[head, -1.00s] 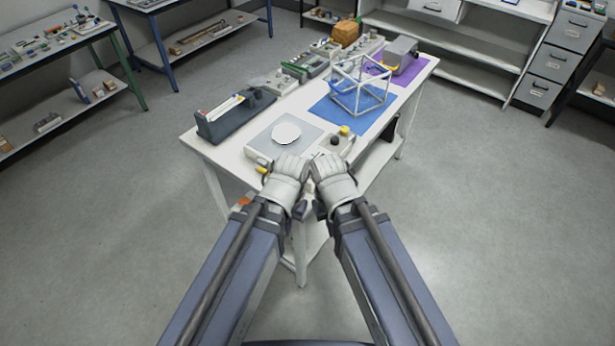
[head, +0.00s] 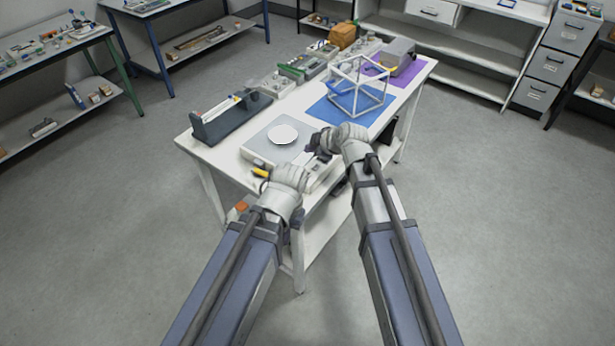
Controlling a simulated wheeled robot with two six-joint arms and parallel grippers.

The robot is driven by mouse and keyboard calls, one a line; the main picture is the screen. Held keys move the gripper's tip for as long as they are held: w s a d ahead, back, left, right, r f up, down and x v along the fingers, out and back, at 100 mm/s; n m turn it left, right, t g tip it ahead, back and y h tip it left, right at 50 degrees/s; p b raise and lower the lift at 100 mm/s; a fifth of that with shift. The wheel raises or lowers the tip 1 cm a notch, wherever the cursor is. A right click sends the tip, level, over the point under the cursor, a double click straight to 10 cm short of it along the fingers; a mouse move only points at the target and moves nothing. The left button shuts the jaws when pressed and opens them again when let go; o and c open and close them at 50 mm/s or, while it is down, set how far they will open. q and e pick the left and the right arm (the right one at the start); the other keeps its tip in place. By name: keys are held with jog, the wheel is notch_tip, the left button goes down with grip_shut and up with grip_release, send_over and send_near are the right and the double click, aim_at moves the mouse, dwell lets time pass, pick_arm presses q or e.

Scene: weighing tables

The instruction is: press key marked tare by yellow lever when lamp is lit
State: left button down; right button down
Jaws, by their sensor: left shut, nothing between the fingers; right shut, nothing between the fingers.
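A pale scale (head: 255,153) with a grey plate and a round white disc (head: 283,134) stands on the near end of the white table (head: 222,173). A yellow lever (head: 260,172) sticks out at its front left. My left gripper (head: 300,168) is shut and empty at the scale's front edge, just right of the lever. My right gripper (head: 319,147) is shut and empty over the right side of the scale, where the small box with yellow and black knobs is now hidden. Key markings and a lit lamp cannot be made out.
A white wire-frame cube (head: 357,91) stands on a blue mat (head: 327,108). A grey device (head: 398,54) sits at the far end, and several small boxes line the back edge.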

aim_at(310, 178)
dwell(0.4)
notch_tip(310, 178, down, 9)
jog(key=b, duration=0.9)
jog(key=shift+r, duration=0.1)
dwell(1.6)
jog(key=shift+f+b, duration=0.3)
jog(key=shift+f, duration=0.1)
jog(key=shift+f+b, duration=0.35)
jog(key=shift+b, duration=0.05)
dwell(0.5)
jog(key=shift+r+p, duration=0.8)
jog(key=shift+r, duration=0.1)
